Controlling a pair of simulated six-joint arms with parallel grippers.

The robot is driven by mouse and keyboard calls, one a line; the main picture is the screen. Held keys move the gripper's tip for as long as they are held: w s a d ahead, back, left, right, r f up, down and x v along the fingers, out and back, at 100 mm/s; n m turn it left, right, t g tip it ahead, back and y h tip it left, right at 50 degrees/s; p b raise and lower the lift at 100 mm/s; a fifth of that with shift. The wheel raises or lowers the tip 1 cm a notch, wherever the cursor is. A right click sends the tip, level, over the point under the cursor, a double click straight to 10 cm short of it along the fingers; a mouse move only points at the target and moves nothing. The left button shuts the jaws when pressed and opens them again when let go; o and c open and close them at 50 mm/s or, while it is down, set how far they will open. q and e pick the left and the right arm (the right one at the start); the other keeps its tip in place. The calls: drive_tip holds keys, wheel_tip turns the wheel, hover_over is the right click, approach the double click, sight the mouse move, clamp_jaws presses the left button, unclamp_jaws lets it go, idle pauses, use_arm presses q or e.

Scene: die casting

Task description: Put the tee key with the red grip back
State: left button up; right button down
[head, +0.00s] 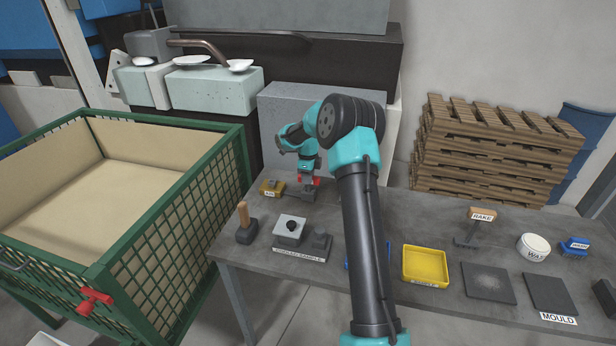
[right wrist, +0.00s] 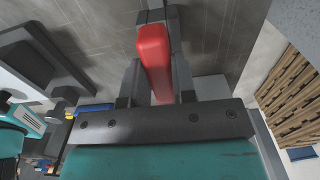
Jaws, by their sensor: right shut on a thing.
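The red grip of the tee key (right wrist: 154,65) is between the two fingers of my right gripper (right wrist: 158,80) in the right wrist view, and the fingers are shut on it. In the head view, my right gripper (head: 309,176) points down at the back left of the table, and small parts of the red grip (head: 316,182) show beside it. A dark grey block (head: 302,194) is right below the grip. I cannot tell whether the key touches this block; the key's shaft is mostly hidden. My left gripper is not in view.
Close to the gripper is a yellow labelled item (head: 271,187). A green cage (head: 190,215) with a red handle (head: 95,300) is at left. A yellow tray (head: 426,281) is to the right.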

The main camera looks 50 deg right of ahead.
drive_tip(key=c, duration=0.8)
unclamp_jaws()
drive_tip(key=shift+c, duration=0.2)
drive_tip(key=shift+r, duration=0.1)
wheel_tip(320, 180, up, 17)
